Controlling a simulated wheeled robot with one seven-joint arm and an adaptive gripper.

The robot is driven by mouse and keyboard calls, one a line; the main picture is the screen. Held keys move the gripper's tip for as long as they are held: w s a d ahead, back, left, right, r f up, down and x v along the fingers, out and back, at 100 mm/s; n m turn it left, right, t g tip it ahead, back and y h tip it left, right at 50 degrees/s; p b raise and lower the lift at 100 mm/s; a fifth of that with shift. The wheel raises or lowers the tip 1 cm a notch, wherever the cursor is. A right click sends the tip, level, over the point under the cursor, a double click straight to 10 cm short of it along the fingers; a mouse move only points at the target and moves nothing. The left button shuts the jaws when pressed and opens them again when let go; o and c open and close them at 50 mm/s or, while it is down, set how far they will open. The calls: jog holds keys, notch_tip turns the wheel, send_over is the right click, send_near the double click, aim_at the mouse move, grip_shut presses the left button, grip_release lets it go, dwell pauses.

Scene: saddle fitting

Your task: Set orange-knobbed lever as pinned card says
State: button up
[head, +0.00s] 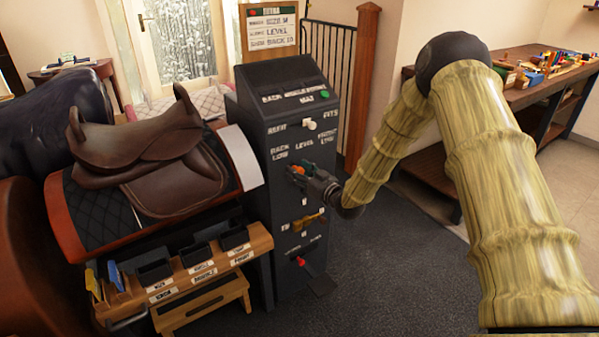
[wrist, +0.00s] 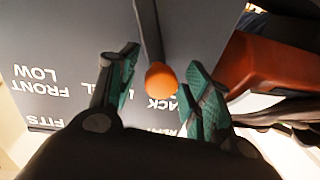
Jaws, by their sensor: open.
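The lever's orange knob (wrist: 161,79) sits between the two green-padded fingers of my gripper (wrist: 158,68) in the wrist view. The fingers are open, with a gap at each side of the knob. The dark lever shaft (wrist: 148,30) runs up from the knob. Upside-down labels show "FRONT LOW" at left, a partly covered "LEVEL", and "BACK LOW" at right. In the head view, my gripper (head: 313,180) is at the front of the dark console (head: 290,115), hiding part of the lever. The pinned card (head: 271,28) above reads "SIZE M", "LEVEL" and what looks like "BACK IN".
A brown saddle (head: 150,160) stands at left, above a wooden rack with dark bins (head: 195,254).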

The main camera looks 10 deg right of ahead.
grip_shut()
jog(key=shift+w+d+r+m, duration=0.25)
jog(key=shift+d+m, duration=0.15)
jog(key=shift+d, duration=0.05)
jog(key=shift+w+d+r+m+t, duration=0.15)
jog(key=shift+w+d+m, duration=0.15)
jog(key=shift+d+m, duration=0.45)
jog(key=shift+w+d+r+m+t, duration=0.1)
jog(key=shift+w+d+m, duration=0.15)
jog(key=shift+d+m, duration=0.5)
jog(key=shift+w+d+r+m+t, duration=0.15)
jog(key=shift+w+d+m, duration=0.15)
jog(key=shift+d+m, duration=0.45)
jog(key=shift+d, duration=0.1)
grip_release()
jog(key=v, duration=1.2)
jog(key=shift+d, duration=0.15)
